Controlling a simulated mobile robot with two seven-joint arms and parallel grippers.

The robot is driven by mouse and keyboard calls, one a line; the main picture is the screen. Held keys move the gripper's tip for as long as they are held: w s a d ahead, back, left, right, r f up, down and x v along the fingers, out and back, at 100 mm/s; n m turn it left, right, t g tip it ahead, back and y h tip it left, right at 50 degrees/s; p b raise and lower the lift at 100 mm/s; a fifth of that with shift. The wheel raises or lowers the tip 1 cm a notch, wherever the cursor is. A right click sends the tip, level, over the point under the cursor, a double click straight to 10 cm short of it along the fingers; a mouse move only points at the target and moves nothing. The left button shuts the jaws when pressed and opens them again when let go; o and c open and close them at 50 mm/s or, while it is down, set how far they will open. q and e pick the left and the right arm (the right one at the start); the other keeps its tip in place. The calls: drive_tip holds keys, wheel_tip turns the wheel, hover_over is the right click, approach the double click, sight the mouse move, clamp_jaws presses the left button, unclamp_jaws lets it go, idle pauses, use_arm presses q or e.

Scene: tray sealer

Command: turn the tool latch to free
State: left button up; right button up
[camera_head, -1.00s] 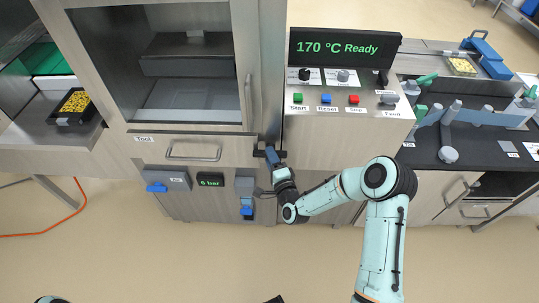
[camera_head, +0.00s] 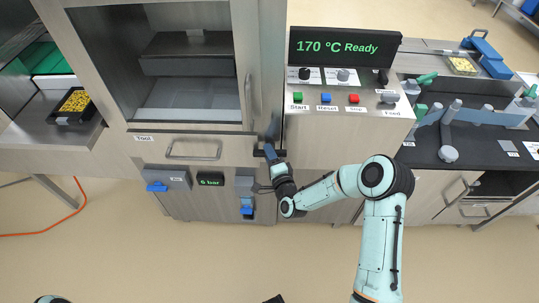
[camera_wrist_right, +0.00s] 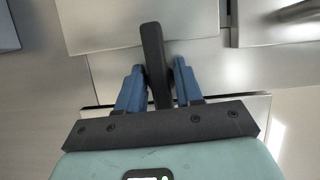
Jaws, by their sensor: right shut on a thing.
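The tool latch is a dark bar (camera_wrist_right: 154,62) in the right wrist view, standing between the two blue fingers of my right gripper (camera_wrist_right: 160,88). My right gripper is shut on it. In the head view my right gripper (camera_head: 270,153) is at the right end of the drawer marked Tool (camera_head: 150,148), below the machine's door frame. Only a small dark part of the latch (camera_head: 258,153) shows there beside the fingers; the rest is hidden. The drawer front looks flush with the cabinet. My left gripper is not in view.
A control panel (camera_head: 345,150) with Start, Reset and Stop buttons and a "170 °C Ready" display (camera_head: 345,48) stands to the right of the latch. Below the drawer are a blue-handled valve (camera_head: 157,187), a 6 bar gauge (camera_head: 211,179) and another blue-handled unit (camera_head: 247,210). The floor in front is clear.

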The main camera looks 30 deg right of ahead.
drive_tip(key=n+g+b, duration=0.1)
drive_tip(key=n+g, duration=0.1)
drive_tip(key=n, duration=0.3)
drive_tip(key=shift+a, duration=0.1)
drive_tip(key=n+g+h, duration=0.1)
drive_tip(key=n, duration=0.2)
drive_tip(key=shift+g, duration=0.4)
drive_tip(key=n+g+h+p, duration=0.1)
drive_tip(key=n+h, duration=0.1)
drive_tip(key=n, duration=0.1)
drive_tip(key=shift+p, duration=0.3)
drive_tip(key=shift+n+g+h+p, duration=0.6)
drive_tip(key=shift+n+g+p, duration=0.1)
drive_tip(key=shift+n+p, duration=0.3)
drive_tip(key=o, duration=0.8)
